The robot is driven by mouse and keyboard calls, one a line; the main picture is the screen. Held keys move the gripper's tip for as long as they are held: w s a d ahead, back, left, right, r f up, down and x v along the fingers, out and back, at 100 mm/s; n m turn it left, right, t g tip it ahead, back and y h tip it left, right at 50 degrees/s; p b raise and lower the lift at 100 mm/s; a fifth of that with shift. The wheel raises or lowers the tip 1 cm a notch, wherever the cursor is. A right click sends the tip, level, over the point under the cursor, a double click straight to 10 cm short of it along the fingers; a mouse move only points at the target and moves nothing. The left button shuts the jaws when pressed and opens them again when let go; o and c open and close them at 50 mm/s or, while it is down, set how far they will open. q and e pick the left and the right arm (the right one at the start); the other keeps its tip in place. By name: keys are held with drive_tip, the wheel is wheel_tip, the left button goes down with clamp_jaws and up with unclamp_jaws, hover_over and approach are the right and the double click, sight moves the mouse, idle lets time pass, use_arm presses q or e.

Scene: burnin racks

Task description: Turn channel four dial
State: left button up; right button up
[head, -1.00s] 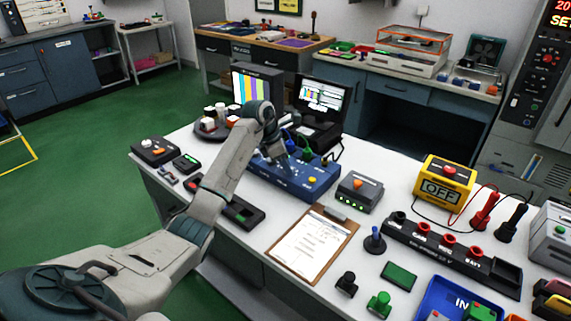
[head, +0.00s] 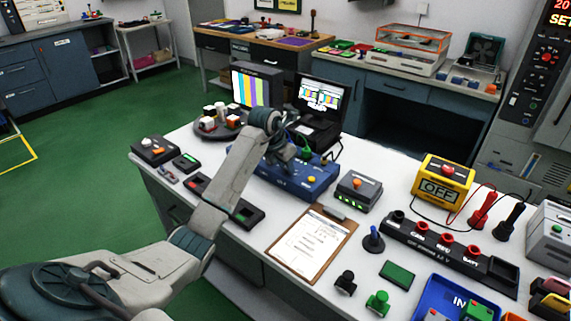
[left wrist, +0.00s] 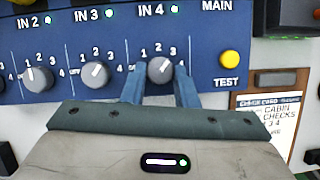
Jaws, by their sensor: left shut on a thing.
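The blue control box (head: 310,183) stands on the white bench in the head view. Its face fills the top of the left wrist view, with dials under labels IN 2, IN 3 and IN 4. The channel four dial (left wrist: 160,69) is the grey knob under IN 4, its pale pointer leaning up and right. My left gripper (left wrist: 160,82) is shut on this dial, one finger on each side. In the head view my left wrist hides part of the box and the dial. My right gripper is not in view.
A yellow TEST button (left wrist: 230,59) sits right of the dial. The channel three dial (left wrist: 95,74) is close on the left. Near the box are a small box with an orange button (head: 356,191) and a clipboard (head: 312,243). An open black case (head: 322,112) stands behind.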

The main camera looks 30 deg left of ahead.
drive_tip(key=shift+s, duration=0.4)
use_arm(q)
drive_tip(key=o, duration=1)
drive_tip(key=shift+s+r, duration=0.1)
drive_tip(key=shift+r, duration=0.2)
drive_tip(key=b+v, duration=0.1)
drive_tip(key=v, duration=0.9)
drive_tip(key=shift+s+r+b, duration=0.1)
drive_tip(key=shift+b, duration=0.3)
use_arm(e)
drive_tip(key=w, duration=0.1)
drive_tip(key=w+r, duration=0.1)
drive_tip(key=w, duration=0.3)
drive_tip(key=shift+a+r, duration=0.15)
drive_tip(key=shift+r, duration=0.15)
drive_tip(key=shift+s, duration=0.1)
